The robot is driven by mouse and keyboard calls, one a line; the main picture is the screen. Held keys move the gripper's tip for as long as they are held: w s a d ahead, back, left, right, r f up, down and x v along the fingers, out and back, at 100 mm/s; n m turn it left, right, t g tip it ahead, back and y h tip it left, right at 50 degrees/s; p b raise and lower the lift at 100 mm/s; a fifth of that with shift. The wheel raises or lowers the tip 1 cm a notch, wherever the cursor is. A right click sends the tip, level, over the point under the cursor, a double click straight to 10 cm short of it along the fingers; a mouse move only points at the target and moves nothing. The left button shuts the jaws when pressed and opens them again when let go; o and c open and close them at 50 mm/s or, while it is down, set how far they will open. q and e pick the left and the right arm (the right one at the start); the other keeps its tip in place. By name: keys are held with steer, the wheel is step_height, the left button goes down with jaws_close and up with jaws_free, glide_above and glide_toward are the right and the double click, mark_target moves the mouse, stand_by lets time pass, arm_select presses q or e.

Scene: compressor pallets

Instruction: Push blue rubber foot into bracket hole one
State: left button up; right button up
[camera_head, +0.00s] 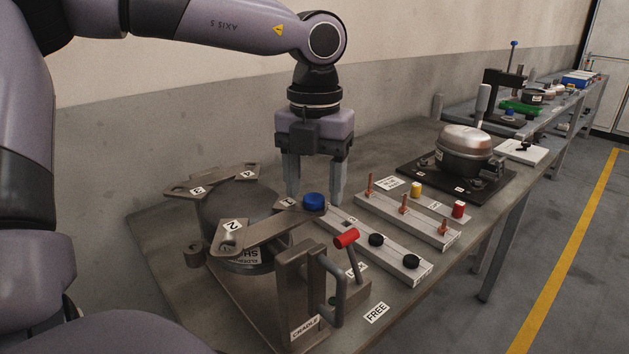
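The blue rubber foot (314,201) is at the tip of the bracket arm marked 1 (289,203), near the far end of a light rail (345,224). It hides the hole there, and I cannot tell how deep it sits. The bracket belongs to a dark upside-down compressor (240,204) held in a metal cradle (297,285). My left gripper (314,196) points down over the foot. Its fingers are apart, one on each side of the foot, with gaps visible. My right gripper is not in view.
Black feet (376,240) sit on the rail. A red-handled clamp (346,238) stands in front. A second rail holds copper-coloured pins (404,204), with yellow (417,189) and red (458,209) parts behind. Another compressor (465,150) stands on a dark plate. Bare table shows near the FREE label (376,312).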

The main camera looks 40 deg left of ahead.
mark_target(314, 196)
arm_select(q)
steer(key=shift+r, duration=0.1)
step_height(314, 196, up, 7)
stand_by(0.4)
stand_by(0.5)
